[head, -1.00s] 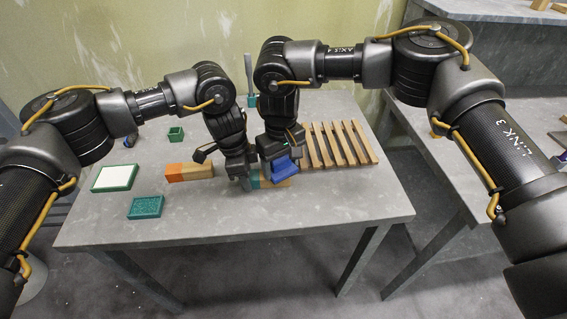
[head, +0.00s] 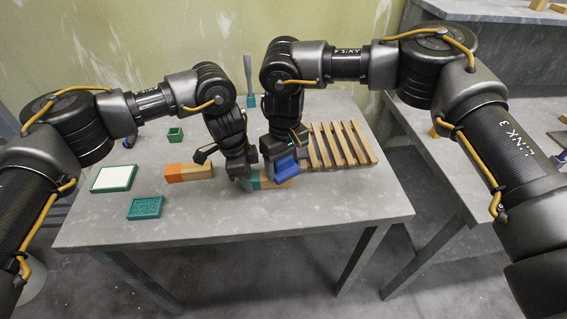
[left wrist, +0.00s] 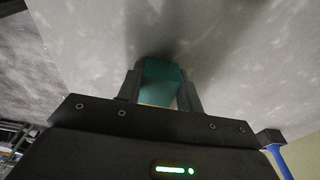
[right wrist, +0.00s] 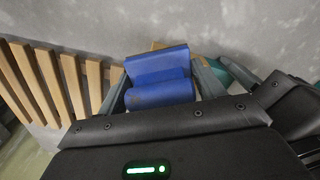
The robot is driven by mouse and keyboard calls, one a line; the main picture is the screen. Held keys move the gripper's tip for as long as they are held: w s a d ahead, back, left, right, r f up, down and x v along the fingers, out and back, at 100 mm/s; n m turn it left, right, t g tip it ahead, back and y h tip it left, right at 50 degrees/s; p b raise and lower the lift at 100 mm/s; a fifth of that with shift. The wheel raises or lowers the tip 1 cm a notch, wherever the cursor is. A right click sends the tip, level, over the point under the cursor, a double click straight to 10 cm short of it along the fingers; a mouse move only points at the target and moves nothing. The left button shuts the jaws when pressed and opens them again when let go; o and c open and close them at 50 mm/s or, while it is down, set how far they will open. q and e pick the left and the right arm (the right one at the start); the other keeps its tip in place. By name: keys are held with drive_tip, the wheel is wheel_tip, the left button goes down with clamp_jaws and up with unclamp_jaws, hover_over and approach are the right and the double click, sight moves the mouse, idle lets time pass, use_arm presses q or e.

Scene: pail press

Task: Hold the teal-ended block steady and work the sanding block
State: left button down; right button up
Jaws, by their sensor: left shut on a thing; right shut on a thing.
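The teal-ended block (head: 272,184) lies on the grey table, its teal end at the left and bare wood at the right. My left gripper (head: 247,182) is shut on its teal end, which also shows between the fingers in the left wrist view (left wrist: 161,82). The blue sanding block (head: 286,168) is in my right gripper (head: 279,163), which is shut on it over the wooden part of the teal-ended block. In the right wrist view the sanding block (right wrist: 158,78) covers most of the wood beneath. I cannot tell whether the two touch.
A slatted wooden rack (head: 340,145) stands close to the right. An orange-ended block (head: 189,173) lies to the left. A green-rimmed white tray (head: 114,178), a teal tray (head: 146,207) and a small green cup (head: 176,134) are farther left. The table's front is clear.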

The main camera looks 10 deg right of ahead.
drive_tip(key=shift+a, duration=0.8)
drive_tip(key=shift+s, duration=0.1)
drive_tip(key=shift+d+r, duration=0.1)
drive_tip(key=shift+d, duration=0.7)
drive_tip(key=shift+a, duration=0.15)
drive_tip(key=shift+a, duration=0.6)
drive_tip(key=shift+d, duration=0.9)
